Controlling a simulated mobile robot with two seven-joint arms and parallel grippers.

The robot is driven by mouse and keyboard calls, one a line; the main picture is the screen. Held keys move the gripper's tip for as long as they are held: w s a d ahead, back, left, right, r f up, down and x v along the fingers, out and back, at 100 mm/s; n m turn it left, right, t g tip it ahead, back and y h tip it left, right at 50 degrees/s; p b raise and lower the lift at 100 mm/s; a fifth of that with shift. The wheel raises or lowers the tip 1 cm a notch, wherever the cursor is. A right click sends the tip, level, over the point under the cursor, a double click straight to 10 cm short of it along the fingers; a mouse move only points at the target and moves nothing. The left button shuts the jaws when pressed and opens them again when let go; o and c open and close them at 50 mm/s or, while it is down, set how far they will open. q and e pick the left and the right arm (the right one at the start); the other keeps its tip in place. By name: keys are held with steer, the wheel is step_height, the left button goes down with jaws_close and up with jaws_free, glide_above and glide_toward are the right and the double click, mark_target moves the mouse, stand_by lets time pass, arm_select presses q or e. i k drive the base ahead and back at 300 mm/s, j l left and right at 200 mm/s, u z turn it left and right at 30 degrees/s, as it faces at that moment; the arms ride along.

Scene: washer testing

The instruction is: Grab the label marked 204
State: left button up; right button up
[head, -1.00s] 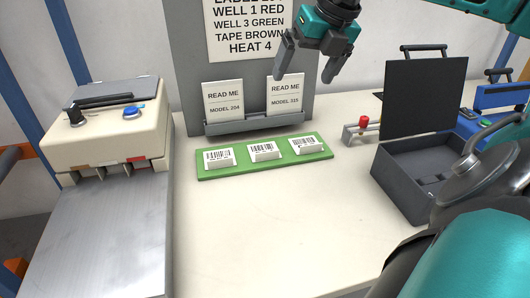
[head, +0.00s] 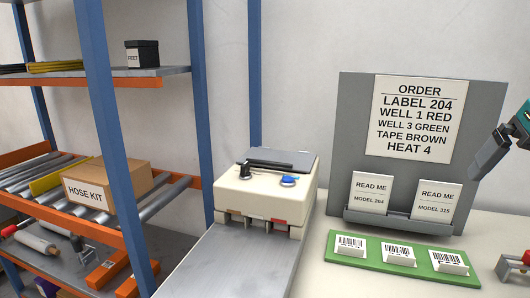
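A green tray (head: 405,273) lies on the white table and carries three small white barcode labels, the left one (head: 350,246), the middle one (head: 398,255) and the right one (head: 449,262). Their numbers are too small to read, so I cannot tell which is 204. My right gripper (head: 508,158) hangs in the air at the right edge, above and right of the tray, partly cut off. One finger shows, spread out from the palm as in the earlier open pose, and no label shows at it. My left gripper is not in view.
An order board (head: 345,125) reading LABEL 204 stands behind the tray, with MODEL 204 (head: 370,194) and MODEL 315 (head: 437,206) cards. A cream machine (head: 262,205) stands left of the tray. A shelf (head: 150,82) with a HOSE KIT box (head: 105,188) is further left.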

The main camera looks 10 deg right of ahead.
mark_target(400, 255)
steer(key=k, duration=0.85)
